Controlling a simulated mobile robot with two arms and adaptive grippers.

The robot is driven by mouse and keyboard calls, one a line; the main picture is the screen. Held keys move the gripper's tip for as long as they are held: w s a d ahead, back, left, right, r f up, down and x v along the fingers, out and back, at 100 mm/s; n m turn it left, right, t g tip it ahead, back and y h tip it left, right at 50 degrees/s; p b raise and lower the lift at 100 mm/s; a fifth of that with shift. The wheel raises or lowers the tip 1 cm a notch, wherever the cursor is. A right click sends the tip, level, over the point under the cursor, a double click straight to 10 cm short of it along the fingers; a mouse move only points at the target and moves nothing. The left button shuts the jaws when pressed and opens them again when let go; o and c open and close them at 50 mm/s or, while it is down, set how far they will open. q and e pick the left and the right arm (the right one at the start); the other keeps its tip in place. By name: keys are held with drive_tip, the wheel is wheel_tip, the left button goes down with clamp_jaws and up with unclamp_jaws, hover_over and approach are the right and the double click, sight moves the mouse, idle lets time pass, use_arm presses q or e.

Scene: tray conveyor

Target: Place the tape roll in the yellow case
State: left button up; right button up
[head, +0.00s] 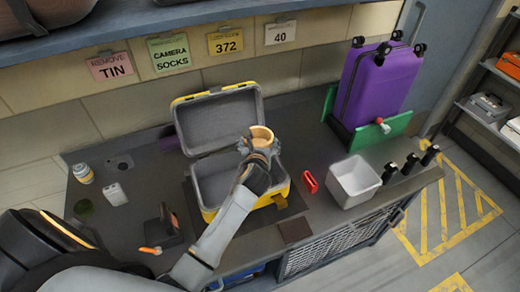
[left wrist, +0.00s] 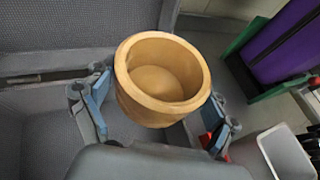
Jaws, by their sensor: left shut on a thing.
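The yellow case (head: 194,97) lies open on the dark counter in the head view, its grey-lined lid raised at the back. My left gripper (head: 259,145) is shut on the tape roll (head: 263,131), a tan ring, and holds it over the right part of the case. In the left wrist view the tape roll (left wrist: 163,78) sits between the two fingers of the gripper (left wrist: 158,100), its round opening facing the camera. The case's grey lining (left wrist: 45,135) shows below and behind it. The arm hides part of the case's base. My right gripper is not in view.
A red object (head: 308,182) and a white bin (head: 354,180) stand right of the case. A purple suitcase (head: 378,82) stands behind them by a green panel (head: 372,133). A can (head: 83,173) and a white box (head: 115,193) are on the left.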

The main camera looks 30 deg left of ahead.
use_arm(q)
drive_tip(key=shift+w+f, duration=0.45)
wheel_tip(320, 180, down, 2)
drive_tip(key=shift+w+d+f, duration=0.1)
drive_tip(key=shift+d+f, duration=0.05)
drive_tip(key=shift+f, duration=0.5)
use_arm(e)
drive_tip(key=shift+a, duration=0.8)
use_arm(q)
drive_tip(key=shift+f, duration=0.1)
drive_tip(key=shift+f, duration=0.55)
drive_tip(key=o, duration=1.1)
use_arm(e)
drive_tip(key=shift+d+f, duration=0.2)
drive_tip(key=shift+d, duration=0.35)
